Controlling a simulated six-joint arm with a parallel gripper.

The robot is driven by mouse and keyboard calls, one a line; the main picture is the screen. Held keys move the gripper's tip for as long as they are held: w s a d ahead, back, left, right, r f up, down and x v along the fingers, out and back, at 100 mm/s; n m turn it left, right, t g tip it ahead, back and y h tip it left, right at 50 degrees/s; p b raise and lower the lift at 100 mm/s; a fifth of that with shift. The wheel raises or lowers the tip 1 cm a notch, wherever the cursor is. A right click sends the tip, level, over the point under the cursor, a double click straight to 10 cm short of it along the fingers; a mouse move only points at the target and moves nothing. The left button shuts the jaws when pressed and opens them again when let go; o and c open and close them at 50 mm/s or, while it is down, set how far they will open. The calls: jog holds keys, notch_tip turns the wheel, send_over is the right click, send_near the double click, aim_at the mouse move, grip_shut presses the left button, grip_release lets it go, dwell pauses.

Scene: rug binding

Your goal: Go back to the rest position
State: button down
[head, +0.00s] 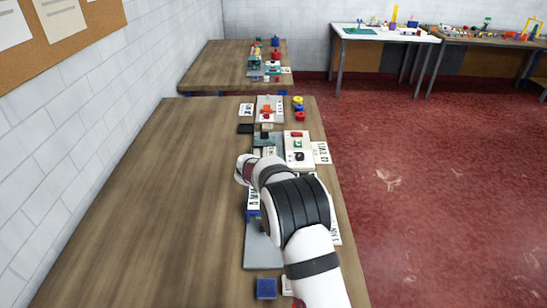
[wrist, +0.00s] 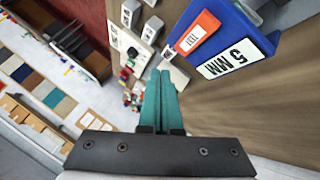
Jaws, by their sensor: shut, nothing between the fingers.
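My gripper (wrist: 160,76) shows in the wrist view with its two teal fingers together and nothing between them. It is up in the air above the workbench (wrist: 230,110). In the head view my arm reaches over the right side of the long wooden workbench (head: 150,215); the fingers are hidden there. A blue holder (wrist: 237,42) with an orange "TEST" label (wrist: 197,33) and a white "5 MM" label (wrist: 226,63) stands right of the fingers in the wrist view, apart from them.
A grey plate (head: 262,252) and a blue block (head: 266,289) lie near the bench's front. Red, blue and yellow parts (head: 299,107) sit farther back. The bench's left half is clear. A white brick wall (head: 60,150) runs along the left.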

jog(key=s+d+r+m+g+h, duration=0.15)
jog(key=s+d+r+m, duration=0.25)
jog(key=s+d+r, duration=0.5)
jog(key=s+d+r+m+g+y, duration=0.1)
jog(key=s+m+g, duration=0.1)
jog(key=s, duration=0.7)
jog(key=s+d+r+m+g, duration=0.1)
jog(key=s+d+g, duration=0.1)
jog(key=s, duration=0.6)
jog(key=s+a+m+g+y, duration=0.1)
jog(key=s+a+m+y, duration=0.1)
jog(key=s, duration=1)
jog(key=s+a+f+m+g+y, duration=0.1)
jog(key=s+a+m+g+y, duration=0.1)
jog(key=s, duration=1)
jog(key=shift+a+f+y, duration=0.25)
jog(key=shift+a+y, duration=0.3)
jog(key=shift+a, duration=0.5)
